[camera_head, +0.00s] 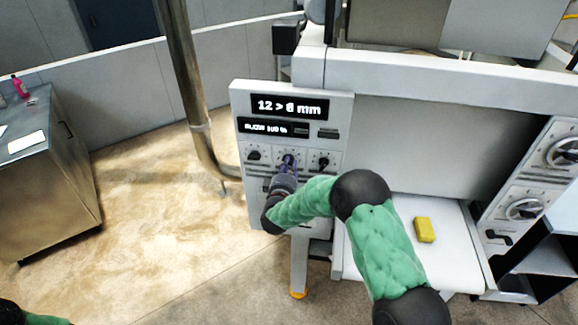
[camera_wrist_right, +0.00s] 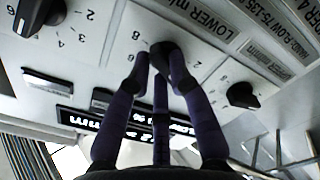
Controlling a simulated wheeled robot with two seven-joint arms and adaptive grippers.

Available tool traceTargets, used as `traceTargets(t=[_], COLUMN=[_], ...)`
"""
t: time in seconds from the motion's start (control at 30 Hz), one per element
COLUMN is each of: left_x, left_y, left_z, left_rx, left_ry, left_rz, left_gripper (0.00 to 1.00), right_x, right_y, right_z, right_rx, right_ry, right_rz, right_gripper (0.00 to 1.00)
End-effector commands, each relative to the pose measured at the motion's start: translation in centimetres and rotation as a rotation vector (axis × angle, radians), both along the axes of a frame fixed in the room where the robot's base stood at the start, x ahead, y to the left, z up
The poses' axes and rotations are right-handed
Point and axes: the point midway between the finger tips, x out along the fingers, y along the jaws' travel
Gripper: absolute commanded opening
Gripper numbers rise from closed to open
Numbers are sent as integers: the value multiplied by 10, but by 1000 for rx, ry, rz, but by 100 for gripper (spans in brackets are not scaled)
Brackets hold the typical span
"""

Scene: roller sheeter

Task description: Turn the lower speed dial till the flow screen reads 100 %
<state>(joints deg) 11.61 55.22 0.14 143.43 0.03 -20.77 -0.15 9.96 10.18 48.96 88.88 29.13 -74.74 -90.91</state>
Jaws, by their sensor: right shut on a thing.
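The white control panel (camera_head: 240,190) carries a row of three black dials. My right gripper (camera_head: 288,165) is at the middle one. In the right wrist view its dark fingers (camera_wrist_right: 160,75) close around the middle black dial (camera_wrist_right: 165,52), whose knob is partly covered. A label starting "LOWER m" (camera_wrist_right: 190,20) is printed beside this dial. The flow screen (camera_head: 265,127) is small and blurred but seems to read "FLOW 100 %". Above it a larger screen (camera_head: 290,106) reads "12 > 8 mm". Only a bit of my left arm shows at the bottom left; its gripper is not visible.
The other dials sit left (camera_head: 253,154) and right (camera_head: 323,163) of the held one, close by. A yellow block (camera_head: 424,229) lies on the white bed (camera_head: 385,207) below. A steel pipe (camera_head: 195,100) stands left of the panel. More dials (camera_head: 524,208) are at the far right.

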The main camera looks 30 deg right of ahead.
Motion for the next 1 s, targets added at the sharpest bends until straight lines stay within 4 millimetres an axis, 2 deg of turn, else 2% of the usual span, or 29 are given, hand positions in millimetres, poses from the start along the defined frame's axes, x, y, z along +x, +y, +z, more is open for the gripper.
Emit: traceTargets(t=[0.23,0.27,0.33,0.77,1.0], left_x=[0,0,0,0,0], left_y=[0,0,0,0,0], left_z=[0,0,0,0,0], left_rx=[0,0,0,0,0], left_ry=[0,0,0,0,0], left_rz=[0,0,0,0,0], left_gripper=[45,45,45,45,45], right_x=[0,0,0,-4,-31], right_y=[1,1,1,4,28], right_z=[-1,-1,-1,0,0], right_rx=[1,1,1,2,1], right_ry=[1,1,1,1,0], right_rz=[2,2,2,1,4], right_gripper=[0,24,44,45,45])
